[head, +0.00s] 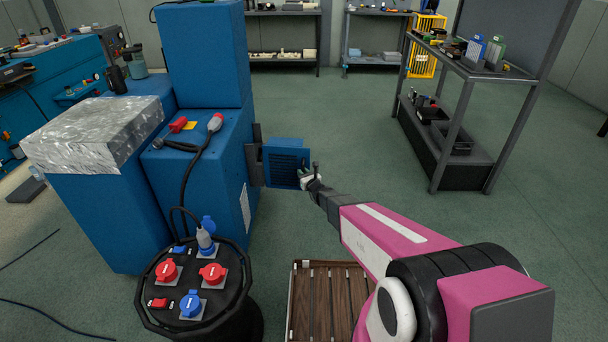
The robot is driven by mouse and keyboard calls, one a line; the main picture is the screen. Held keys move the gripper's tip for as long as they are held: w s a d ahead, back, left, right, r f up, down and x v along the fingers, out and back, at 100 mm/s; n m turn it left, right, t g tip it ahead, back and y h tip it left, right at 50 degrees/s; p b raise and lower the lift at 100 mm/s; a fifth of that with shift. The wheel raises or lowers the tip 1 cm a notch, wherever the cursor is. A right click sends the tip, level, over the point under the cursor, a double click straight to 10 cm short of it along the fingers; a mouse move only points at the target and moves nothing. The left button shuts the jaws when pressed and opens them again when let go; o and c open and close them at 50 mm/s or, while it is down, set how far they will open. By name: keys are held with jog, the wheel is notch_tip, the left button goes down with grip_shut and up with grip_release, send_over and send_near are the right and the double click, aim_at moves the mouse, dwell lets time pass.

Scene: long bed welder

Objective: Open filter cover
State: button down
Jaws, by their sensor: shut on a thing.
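The filter cover (284,163) is a blue, louvred panel on the right side of the blue machine cabinet (205,185). It stands out from the cabinet side, next to a dark frame (255,160). My gripper (305,179) is at the cover's right edge, shut on it. The fingertips are small in the head view, and the exact contact is partly hidden. My pink and black arm reaches in from the lower right.
A round black power box (243,313) with red and blue sockets stands at the front left. A wooden slatted platform (327,305) lies below my arm. A grey shelf (470,67) with parts stands at the right. The green floor between is clear.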

jog(key=c, duration=1.1)
grip_release()
jog(key=shift+a, duration=0.4)
jog(key=shift+o, duration=0.2)
jog(key=shift+d, duration=0.1)
jog(key=v, duration=1)
jog(key=shift+s+d, duration=0.2)
jog(key=shift+s, duration=0.15)
